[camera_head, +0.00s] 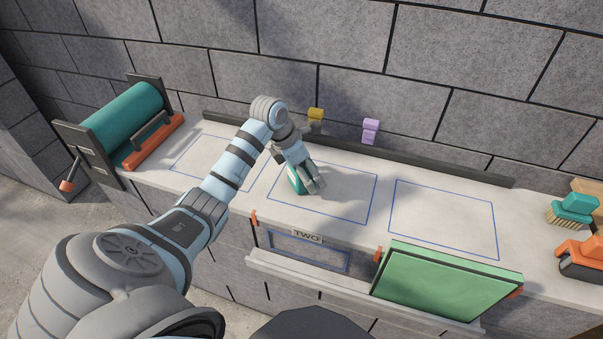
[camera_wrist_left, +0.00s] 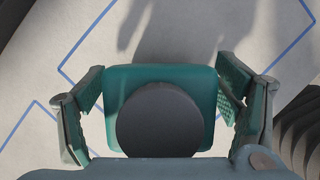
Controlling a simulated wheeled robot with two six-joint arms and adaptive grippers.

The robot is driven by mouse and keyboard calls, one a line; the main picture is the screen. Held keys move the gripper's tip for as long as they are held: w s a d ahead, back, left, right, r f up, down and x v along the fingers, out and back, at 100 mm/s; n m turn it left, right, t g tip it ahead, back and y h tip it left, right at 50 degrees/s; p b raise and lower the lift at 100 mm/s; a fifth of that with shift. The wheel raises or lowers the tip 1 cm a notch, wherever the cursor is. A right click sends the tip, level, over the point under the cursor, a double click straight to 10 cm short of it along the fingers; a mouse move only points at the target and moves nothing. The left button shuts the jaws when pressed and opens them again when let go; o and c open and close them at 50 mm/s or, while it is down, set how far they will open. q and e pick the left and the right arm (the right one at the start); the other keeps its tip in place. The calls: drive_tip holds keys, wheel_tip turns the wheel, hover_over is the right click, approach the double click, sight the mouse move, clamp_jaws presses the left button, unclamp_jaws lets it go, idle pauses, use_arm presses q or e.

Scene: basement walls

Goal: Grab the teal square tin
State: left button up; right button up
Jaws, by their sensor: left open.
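The teal square tin (camera_head: 296,183) stands on the counter inside the middle blue outline, partly hidden by my left gripper (camera_head: 314,184). In the left wrist view the tin (camera_wrist_left: 160,73) shows as a teal square with rounded corners. A dark grey disc covers its middle there; I cannot tell if it is part of the tin. The fingers of my left gripper (camera_wrist_left: 160,95) are open, one on each side of the tin, with a gap at the left and little or none visible at the right. My right gripper is not in view.
A teal roller machine (camera_head: 125,125) stands at the left end. Yellow (camera_head: 316,114) and lilac (camera_head: 370,130) blocks are at the back ledge. A green panel (camera_head: 446,282) leans at the front. A teal brush (camera_head: 573,208) is at the right. The right blue outline (camera_head: 443,218) is empty.

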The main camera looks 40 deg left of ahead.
use_arm(q)
drive_tip(key=c, duration=1.6)
